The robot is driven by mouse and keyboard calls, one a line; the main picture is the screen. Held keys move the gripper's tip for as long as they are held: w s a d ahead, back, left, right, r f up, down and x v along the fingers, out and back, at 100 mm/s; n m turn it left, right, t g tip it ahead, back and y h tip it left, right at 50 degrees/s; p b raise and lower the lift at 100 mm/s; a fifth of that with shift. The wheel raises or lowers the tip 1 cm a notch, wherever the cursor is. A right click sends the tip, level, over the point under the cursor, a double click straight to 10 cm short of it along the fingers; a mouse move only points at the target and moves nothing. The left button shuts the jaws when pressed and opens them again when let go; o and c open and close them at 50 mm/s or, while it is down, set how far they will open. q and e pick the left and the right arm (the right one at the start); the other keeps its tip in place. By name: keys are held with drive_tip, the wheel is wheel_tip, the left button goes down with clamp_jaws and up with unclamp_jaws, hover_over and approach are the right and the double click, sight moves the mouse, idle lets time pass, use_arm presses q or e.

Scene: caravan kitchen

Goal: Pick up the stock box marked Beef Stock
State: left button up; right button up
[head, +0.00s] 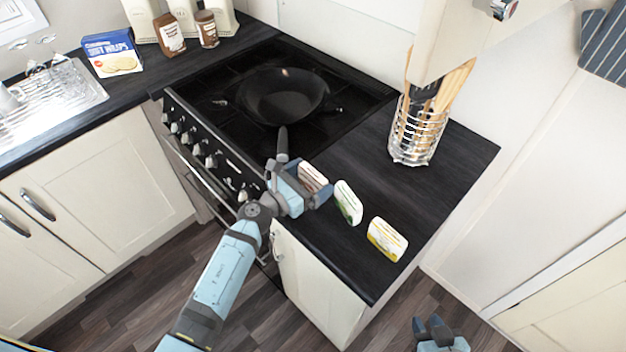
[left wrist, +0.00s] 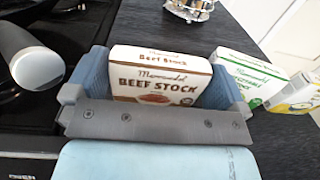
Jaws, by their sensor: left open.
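The Beef Stock box (left wrist: 160,78) is white with brown-red lettering and stands upright on the black worktop. In the left wrist view it sits between the two fingers of my left gripper (left wrist: 158,88), which is open around it. In the head view the box (head: 313,177) shows partly behind my left gripper (head: 302,187); its lower part is hidden. A green-and-white Vegetable Stock box (head: 348,202) stands to its right, also in the left wrist view (left wrist: 243,78). My right gripper (head: 440,331) is low at the bottom edge of the head view, away from the worktop.
A yellow-and-white box (head: 387,239) stands further right on the worktop. A frying pan (head: 284,95) sits on the hob, its handle pointing close to my left gripper. A wire utensil holder (head: 418,132) stands at the back right. The worktop (head: 440,185) between is clear.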

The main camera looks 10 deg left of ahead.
use_arm(q)
drive_tip(key=c, duration=0.6)
